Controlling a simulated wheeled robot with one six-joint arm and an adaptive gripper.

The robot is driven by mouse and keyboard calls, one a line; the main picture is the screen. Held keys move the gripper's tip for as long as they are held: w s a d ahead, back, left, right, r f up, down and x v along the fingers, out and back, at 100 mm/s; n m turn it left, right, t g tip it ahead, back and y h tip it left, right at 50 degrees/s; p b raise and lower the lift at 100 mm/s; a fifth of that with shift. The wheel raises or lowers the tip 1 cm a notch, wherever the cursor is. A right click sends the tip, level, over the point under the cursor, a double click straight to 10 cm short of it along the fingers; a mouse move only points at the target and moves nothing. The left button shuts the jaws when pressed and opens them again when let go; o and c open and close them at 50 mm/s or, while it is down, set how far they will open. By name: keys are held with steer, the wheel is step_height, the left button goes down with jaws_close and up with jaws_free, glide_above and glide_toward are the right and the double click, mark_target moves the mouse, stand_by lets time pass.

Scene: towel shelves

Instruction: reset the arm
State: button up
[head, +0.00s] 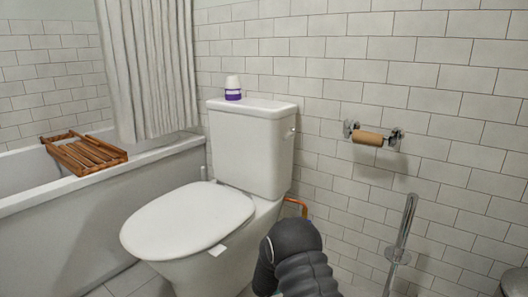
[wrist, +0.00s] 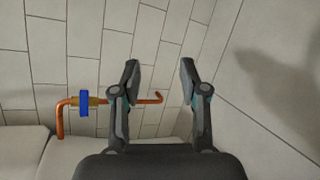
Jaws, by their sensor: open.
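My gripper (wrist: 157,82) shows in the wrist view with its two dark fingers apart and nothing between their tips. Behind the fingers a copper pipe (wrist: 60,118) runs along the tiled wall, with a blue ring (wrist: 83,103) around it left of the fingers. I cannot tell from this view how far the pipe is from the fingers. In the head view my dark arm rises at the bottom middle, in front of the toilet's right side, and hides the gripper. A short piece of the copper pipe (head: 297,203) shows behind the arm.
A white toilet (head: 190,217) stands at the middle, with a white and purple item (head: 233,88) on its tank. An empty paper roll (head: 367,138) is on the wall. A metal stand (head: 402,235) and a bin (head: 515,283) are at the right. A bathtub (head: 100,177) holds a wooden rack (head: 85,152).

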steer(key=s+d+r+m+g+y+p, duration=0.1)
steer(key=s+r+m+g+y+p, duration=0.2)
steer(key=s+r, duration=0.65)
steer(key=s+d+r+m+g+y, duration=0.15)
steer(key=s+r+g, duration=0.4)
steer(key=s, duration=0.75)
steer(key=s+a+r+m+t+y+p, duration=0.2)
steer(key=s+r+m+t+y+p, duration=0.1)
steer(key=s+r, duration=0.7)
steer(key=s+a+r+m+t+y+p, duration=0.2)
steer(key=s+r, duration=0.9)
steer(key=r, duration=0.6)
steer(key=m+t+y+p, duration=0.1)
steer(key=m+y+p, duration=0.1)
steer(key=shift+s+a+p, duration=0.15)
steer(key=shift+a+p, duration=0.05)
steer(key=shift+p, duration=0.1)
